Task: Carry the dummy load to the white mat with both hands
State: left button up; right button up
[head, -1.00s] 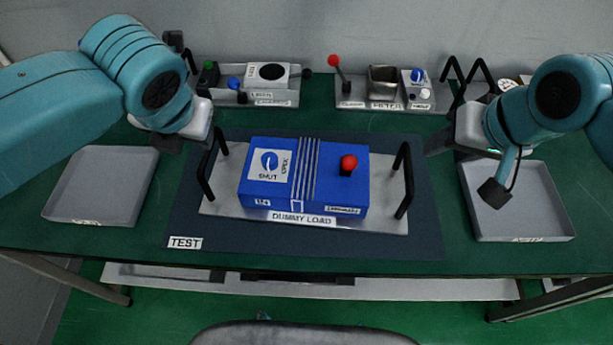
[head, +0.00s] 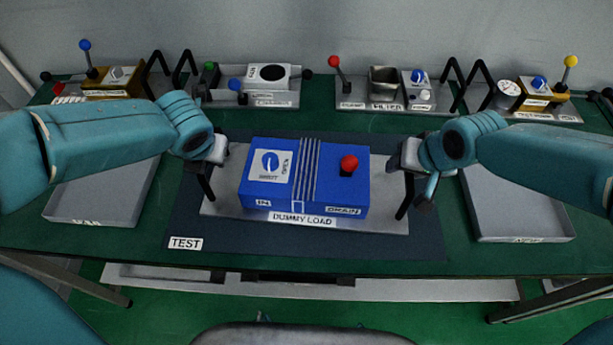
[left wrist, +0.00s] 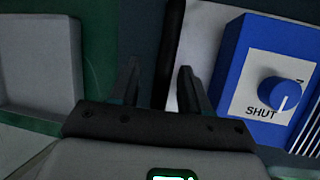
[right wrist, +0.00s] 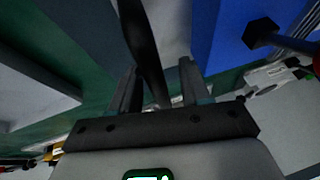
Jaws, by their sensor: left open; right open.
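The dummy load (head: 318,213) is a blue box with a blue knob reading SHUT and a red-topped lever, on a pale plate with a black handle at each end. It sits on a dark mat (head: 187,222) labelled TEST. My left gripper (head: 207,165) is open at the left handle (head: 207,188); in the left wrist view the handle (left wrist: 172,45) stands between the open fingers. My right gripper (head: 408,170) is open at the right handle (head: 405,198); in the right wrist view the handle (right wrist: 140,40) runs between the open fingers. No white mat shows.
Grey trays stand at the left (head: 98,219) and right (head: 522,238) of the green table. Along the back are several devices: a speaker-like unit (head: 262,77), a unit labelled FILTER (head: 385,92), and yellow units at far left (head: 110,82) and far right (head: 540,95).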

pick_arm(q)
jog(key=shift+f, duration=0.25)
pick_arm(e)
jog(key=shift+f, duration=0.25)
pick_arm(q)
jog(key=shift+w+f, duration=0.2)
jog(key=shift+w, duration=0.05)
pick_arm(e)
jog(key=shift+w+f, duration=0.2)
jog(key=shift+w, duration=0.05)
pick_arm(q)
jog(key=shift+s+r, duration=0.1)
grip_shut()
pick_arm(e)
jog(key=shift+s+r, duration=0.1)
grip_shut()
pick_arm(q)
jog(key=shift+r, duration=0.1)
